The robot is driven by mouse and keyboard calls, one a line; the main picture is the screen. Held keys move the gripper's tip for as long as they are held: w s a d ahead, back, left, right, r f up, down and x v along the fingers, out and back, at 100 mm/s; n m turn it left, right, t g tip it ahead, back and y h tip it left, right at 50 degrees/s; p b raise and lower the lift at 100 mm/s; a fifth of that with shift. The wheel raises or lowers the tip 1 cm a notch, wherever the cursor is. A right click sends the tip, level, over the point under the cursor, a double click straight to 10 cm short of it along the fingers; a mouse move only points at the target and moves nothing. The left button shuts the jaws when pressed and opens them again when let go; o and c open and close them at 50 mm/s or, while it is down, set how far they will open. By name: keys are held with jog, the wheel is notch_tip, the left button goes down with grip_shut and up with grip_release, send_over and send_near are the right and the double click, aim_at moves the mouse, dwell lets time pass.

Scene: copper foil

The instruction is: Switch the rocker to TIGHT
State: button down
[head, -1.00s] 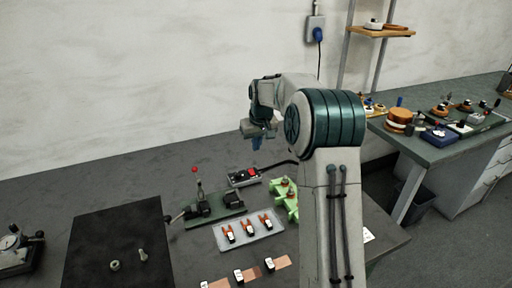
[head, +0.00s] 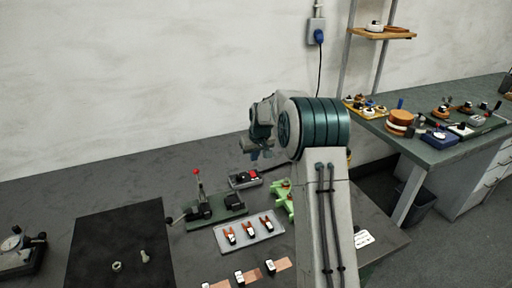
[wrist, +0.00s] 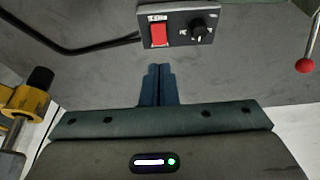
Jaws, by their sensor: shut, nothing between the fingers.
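The control box with the red rocker (wrist: 159,34) shows at the top of the wrist view, with a small white label above the rocker and a black knob (wrist: 199,30) to its right. The label's text is too small to read. In the head view the grey box (head: 243,180) sits on the bench behind the green fixture. My gripper (wrist: 157,70) is shut and empty, its blue fingers pointing at the box just short of the rocker in the picture. In the head view my gripper (head: 254,156) is above the box. I cannot tell which way the rocker is tilted.
A lever press (head: 205,207) with a red ball stands left of the box. A light green fixture (head: 283,198) is to its right. A tray (head: 228,246) with several clips lies in front. A black cable runs from the box.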

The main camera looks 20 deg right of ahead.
aim_at(251, 172)
jog(key=x, duration=0.2)
jog(key=p+x, duration=0.1)
jog(key=x, duration=0.4)
jog(key=shift+s+f, duration=0.15)
jog(key=shift+s, duration=0.2)
jog(key=shift+a, duration=0.1)
